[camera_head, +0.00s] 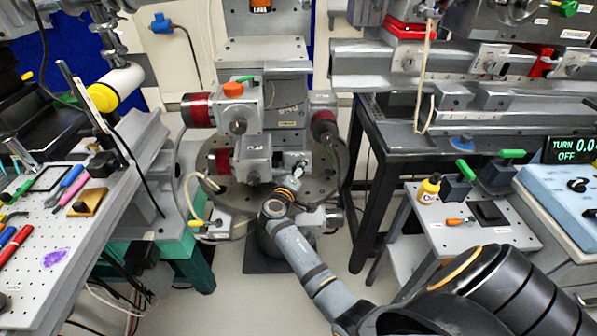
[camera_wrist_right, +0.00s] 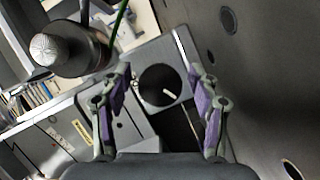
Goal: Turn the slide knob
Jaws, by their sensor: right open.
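The slide knob (camera_wrist_right: 156,88) is a dark round disc with a short white pointer line, on a grey block in the right wrist view. My right gripper (camera_wrist_right: 160,80) is open, with one purple-padded finger on each side of the knob in that picture. I cannot tell whether the pads touch it. In the head view my right arm comes in from the lower right, and its gripper (camera_head: 290,182) is at the front of the grey stage stack. The knob is not clearly visible there. My left gripper is not in view.
A round base plate (camera_head: 335,160) carries the stages, with red-banded motors (camera_head: 198,110) beside them. A pegboard bench (camera_head: 100,215) with tools stands left. A small table (camera_head: 478,235) with a yellow bottle (camera_head: 429,188) and a display (camera_head: 570,149) stand right. Cables hang left of the stages.

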